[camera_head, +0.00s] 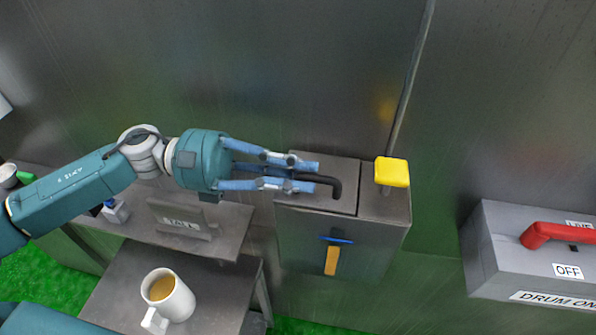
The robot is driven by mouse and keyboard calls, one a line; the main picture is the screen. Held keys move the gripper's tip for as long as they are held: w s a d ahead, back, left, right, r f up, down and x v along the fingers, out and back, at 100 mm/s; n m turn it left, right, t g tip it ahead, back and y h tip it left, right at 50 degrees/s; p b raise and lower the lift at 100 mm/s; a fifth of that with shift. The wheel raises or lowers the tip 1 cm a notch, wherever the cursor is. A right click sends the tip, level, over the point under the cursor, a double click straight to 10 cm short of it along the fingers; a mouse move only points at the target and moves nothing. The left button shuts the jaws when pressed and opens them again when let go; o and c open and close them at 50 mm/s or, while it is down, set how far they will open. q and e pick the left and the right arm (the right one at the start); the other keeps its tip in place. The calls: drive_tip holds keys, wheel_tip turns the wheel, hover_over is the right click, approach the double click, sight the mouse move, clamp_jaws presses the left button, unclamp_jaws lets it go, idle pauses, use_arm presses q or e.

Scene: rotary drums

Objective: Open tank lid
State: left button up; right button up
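The tank is a grey metal box (335,240) against the metal wall, with a flat grey lid (345,168) on top. The lid looks closed. A black bent handle (336,187) sits on the lid. My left gripper (316,176) reaches in from the left over the lid. My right gripper is not in view.
A yellow block (391,172) sits on the box's right part, below a thin pipe (410,80). An orange lever (331,260) is on the box front. A mug (168,298) stands on a lower shelf. A red-handled switch box (530,250) is at right.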

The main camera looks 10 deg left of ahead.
use_arm(q)
drive_tip(key=shift+s, duration=0.1)
clamp_jaws()
drive_tip(key=shift+w+r+n+b, duration=0.3)
drive_tip(key=shift+r+n+b, duration=0.25)
drive_tip(key=shift+n, duration=0.25)
drive_tip(key=r+n, duration=0.1)
drive_tip(key=w+r+n, duration=0.1)
drive_tip(key=shift+w+r+n, duration=0.1)
drive_tip(key=shift+w+n, duration=0.2)
drive_tip(key=shift+n, duration=0.1)
drive_tip(key=shift+w+r+n+b, duration=0.3)
drive_tip(key=shift+w+n+b, duration=0.15)
drive_tip(key=shift+n, duration=0.15)
drive_tip(key=shift+w+r+b, duration=0.35)
drive_tip(key=shift+r+b, duration=0.05)
drive_tip(key=shift+b, duration=0.1)
drive_tip(key=shift+w+r, duration=0.1)
drive_tip(key=shift+r, duration=0.05)
